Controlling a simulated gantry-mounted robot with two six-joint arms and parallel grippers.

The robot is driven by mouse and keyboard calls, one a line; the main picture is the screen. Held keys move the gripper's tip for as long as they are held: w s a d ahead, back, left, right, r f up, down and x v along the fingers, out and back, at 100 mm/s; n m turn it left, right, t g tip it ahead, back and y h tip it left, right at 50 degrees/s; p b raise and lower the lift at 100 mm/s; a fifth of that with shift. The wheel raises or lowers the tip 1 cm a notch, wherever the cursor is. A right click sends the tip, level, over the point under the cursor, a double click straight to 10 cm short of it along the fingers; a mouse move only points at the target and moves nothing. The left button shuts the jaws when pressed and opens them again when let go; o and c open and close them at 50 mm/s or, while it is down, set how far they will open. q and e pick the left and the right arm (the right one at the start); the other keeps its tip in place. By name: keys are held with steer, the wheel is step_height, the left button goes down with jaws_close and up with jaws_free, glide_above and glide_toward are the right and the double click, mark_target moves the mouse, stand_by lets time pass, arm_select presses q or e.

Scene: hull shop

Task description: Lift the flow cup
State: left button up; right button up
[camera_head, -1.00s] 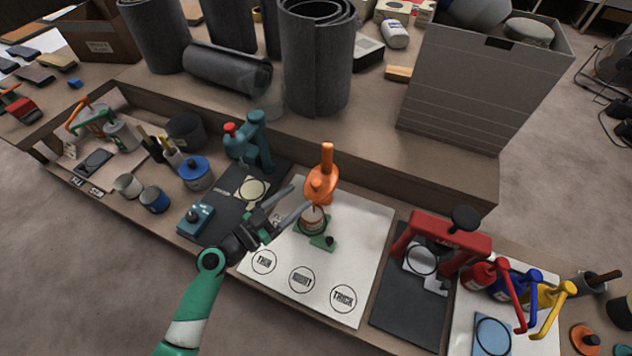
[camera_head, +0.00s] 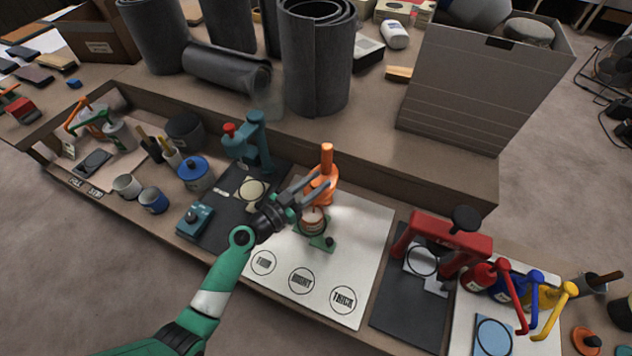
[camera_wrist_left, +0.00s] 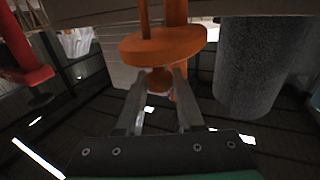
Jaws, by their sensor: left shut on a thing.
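The orange flow cup (camera_head: 325,168), with an upright handle, stands at the back of the white mat (camera_head: 353,255). In the left wrist view, the fingertips (camera_wrist_left: 160,78) are shut on a rounded orange part under the wide orange disc (camera_wrist_left: 165,45). The fingers partly hide the cup's lower part in the head view. My right gripper is not in view.
A teal press (camera_head: 250,145) stands left of the mat and a red-framed device (camera_head: 440,240) to its right. A raised shelf edge (camera_head: 420,185) runs behind. The mat's front, with circles marked THIN, RIGHT and THICK, is clear.

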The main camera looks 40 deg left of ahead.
arm_select(q)
jaws_close()
stand_by(0.9)
